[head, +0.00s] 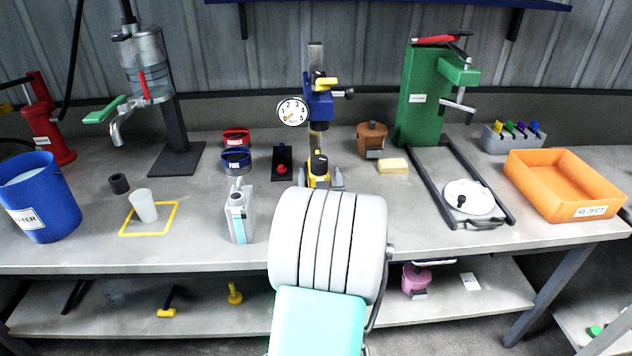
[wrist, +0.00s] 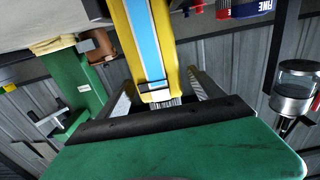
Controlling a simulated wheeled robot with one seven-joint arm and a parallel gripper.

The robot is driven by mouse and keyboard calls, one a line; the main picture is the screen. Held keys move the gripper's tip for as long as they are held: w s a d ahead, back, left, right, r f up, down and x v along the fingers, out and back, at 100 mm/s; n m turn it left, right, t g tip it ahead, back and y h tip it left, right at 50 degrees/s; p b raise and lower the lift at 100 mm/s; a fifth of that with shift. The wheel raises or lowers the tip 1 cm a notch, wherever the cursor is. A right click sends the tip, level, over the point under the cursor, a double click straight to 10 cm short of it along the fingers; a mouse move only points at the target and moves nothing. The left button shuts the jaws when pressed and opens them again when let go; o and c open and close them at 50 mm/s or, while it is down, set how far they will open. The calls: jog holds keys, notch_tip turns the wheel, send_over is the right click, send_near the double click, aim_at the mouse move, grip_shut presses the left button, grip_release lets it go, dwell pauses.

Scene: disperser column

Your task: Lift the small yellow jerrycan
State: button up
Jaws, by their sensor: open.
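The small yellow jerrycan (head: 319,182) stands on the grey bench just beyond my arm, which hides its lower part in the head view. In the wrist view the yellow jerrycan (wrist: 133,22), with a light blue stripe, lies between the two fingers. My gripper (wrist: 161,84) is open, one grey finger on each side of the can. Gaps show between the fingers and the can, and its dark ribbed cap end faces the palm. In the head view the fingers show as grey pieces on both sides of the can.
A grey jerrycan (head: 240,214) stands left of my arm. A dial gauge stand (head: 318,105) rises behind the yellow can. Red and blue tins (head: 236,161), a black block with a red knob (head: 282,168), a brown pot (head: 371,138) and a yellow sponge (head: 393,166) are nearby.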

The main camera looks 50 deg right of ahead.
jog(key=x, duration=0.3)
jog(key=shift+s+a, duration=0.1)
jog(key=shift+c, duration=0.3)
grip_shut()
dwell(0.4)
jog(key=shift+r, duration=0.15)
